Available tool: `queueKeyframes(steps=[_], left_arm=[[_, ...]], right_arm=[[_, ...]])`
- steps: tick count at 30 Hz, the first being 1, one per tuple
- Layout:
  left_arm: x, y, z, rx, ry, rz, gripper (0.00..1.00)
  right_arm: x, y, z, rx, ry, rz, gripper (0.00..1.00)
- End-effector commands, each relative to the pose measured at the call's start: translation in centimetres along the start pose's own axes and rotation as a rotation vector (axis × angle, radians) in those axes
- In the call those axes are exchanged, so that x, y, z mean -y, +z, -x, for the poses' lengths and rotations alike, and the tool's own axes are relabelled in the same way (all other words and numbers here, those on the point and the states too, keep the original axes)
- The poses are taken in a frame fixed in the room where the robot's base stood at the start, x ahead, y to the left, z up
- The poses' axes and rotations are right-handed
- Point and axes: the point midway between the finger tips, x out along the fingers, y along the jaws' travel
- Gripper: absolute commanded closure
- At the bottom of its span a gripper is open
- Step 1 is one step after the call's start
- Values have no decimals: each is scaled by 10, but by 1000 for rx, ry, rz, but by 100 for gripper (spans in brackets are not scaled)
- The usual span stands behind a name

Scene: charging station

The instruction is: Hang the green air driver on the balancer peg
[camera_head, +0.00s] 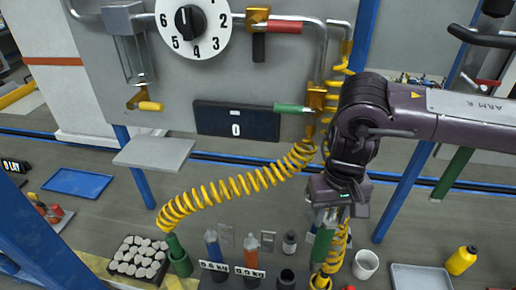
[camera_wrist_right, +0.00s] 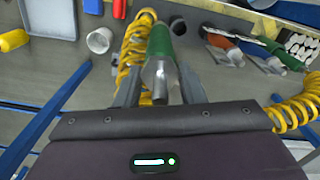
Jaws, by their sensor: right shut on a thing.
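My right gripper (camera_head: 326,218) is shut on the green air driver (camera_head: 322,245), in front of the panel and over the bench. In the right wrist view the green driver (camera_wrist_right: 160,45) sits between the two fingers (camera_wrist_right: 160,90), its metal end toward the camera. A yellow coiled hose (camera_wrist_right: 136,50) runs close beside it. In the head view the lower end of the driver is partly hidden by the hose. I cannot pick out the balancer peg with certainty in either view. My left gripper is not in view.
A blue driver (camera_head: 213,245) and an orange driver (camera_head: 251,252) stand behind weight labels. A second green tool (camera_head: 178,256) stands left, joined to a yellow coiled hose (camera_head: 235,187). A white cup (camera_head: 365,264), a grey tray (camera_head: 420,278) and a yellow bottle (camera_head: 461,260) are at right.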

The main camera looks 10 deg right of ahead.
Motion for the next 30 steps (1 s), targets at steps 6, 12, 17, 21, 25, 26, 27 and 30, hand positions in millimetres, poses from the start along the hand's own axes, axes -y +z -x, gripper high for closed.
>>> queueKeyframes(steps=[6,12,17,21,25,26,27,30], left_arm=[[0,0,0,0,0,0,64],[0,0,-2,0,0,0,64],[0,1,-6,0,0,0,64],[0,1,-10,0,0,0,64],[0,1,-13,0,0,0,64],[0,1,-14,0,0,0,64],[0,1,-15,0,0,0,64],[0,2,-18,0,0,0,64]], right_arm=[[2,-2,1,-6,-2,14,100],[8,4,-2,-5,0,152,100],[18,12,-6,-4,2,387,100],[30,22,-11,-3,4,665,100],[41,33,-16,0,5,955,100],[44,36,-17,0,5,1025,100],[48,40,-18,0,5,1117,100],[55,49,-22,2,6,1347,100]])
